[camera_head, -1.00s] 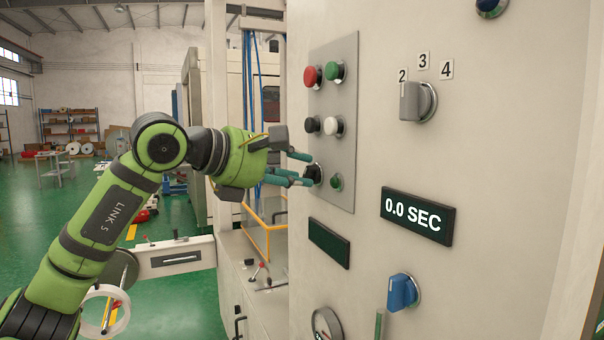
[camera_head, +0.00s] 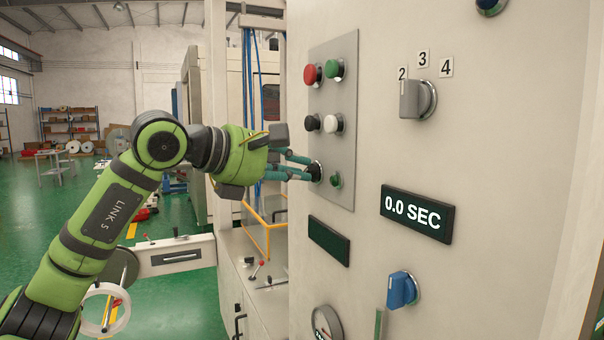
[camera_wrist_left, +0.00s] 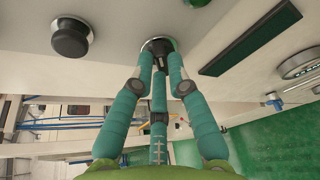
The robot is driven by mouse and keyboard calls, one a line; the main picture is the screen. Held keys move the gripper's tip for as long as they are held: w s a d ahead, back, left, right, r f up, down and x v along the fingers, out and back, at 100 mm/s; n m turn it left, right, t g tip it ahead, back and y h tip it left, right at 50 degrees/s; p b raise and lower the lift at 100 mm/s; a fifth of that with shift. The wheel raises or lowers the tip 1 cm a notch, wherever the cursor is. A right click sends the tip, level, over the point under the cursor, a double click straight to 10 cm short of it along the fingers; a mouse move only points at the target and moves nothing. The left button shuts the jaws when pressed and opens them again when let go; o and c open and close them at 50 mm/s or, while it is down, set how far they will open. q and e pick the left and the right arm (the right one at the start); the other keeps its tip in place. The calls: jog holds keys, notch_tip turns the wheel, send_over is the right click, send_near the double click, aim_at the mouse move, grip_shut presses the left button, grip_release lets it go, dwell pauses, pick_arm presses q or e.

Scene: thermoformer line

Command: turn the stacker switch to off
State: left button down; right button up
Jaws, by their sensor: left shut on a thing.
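A small black switch (camera_head: 316,172) sits at the lower left of the grey button plate (camera_head: 345,55). No label on it can be read. My left gripper (camera_head: 309,169) reaches it from the left, with its teal fingers shut on the switch. In the left wrist view the finger tips (camera_wrist_left: 160,58) close around the switch (camera_wrist_left: 157,43), which shows only partly as a dark base with a bright ring. The fingers hide its handle, so its turned position cannot be told. My right gripper is not in view.
A green button (camera_head: 336,181) is close right of the switch. Black (camera_head: 312,124), white (camera_head: 333,125), red (camera_head: 312,75) and green (camera_head: 334,70) buttons are above. A dark panel (camera_head: 329,242) is below. A numbered selector (camera_head: 416,100), display (camera_head: 417,216) and blue knob (camera_head: 402,291) are to the right.

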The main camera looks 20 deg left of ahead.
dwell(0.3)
pick_arm(q)
jog(key=shift+w+a+r+n+g+h+p, duration=0.15)
jog(key=shift+n+g+h+p, duration=0.25)
jog(key=shift+n+p, duration=0.6)
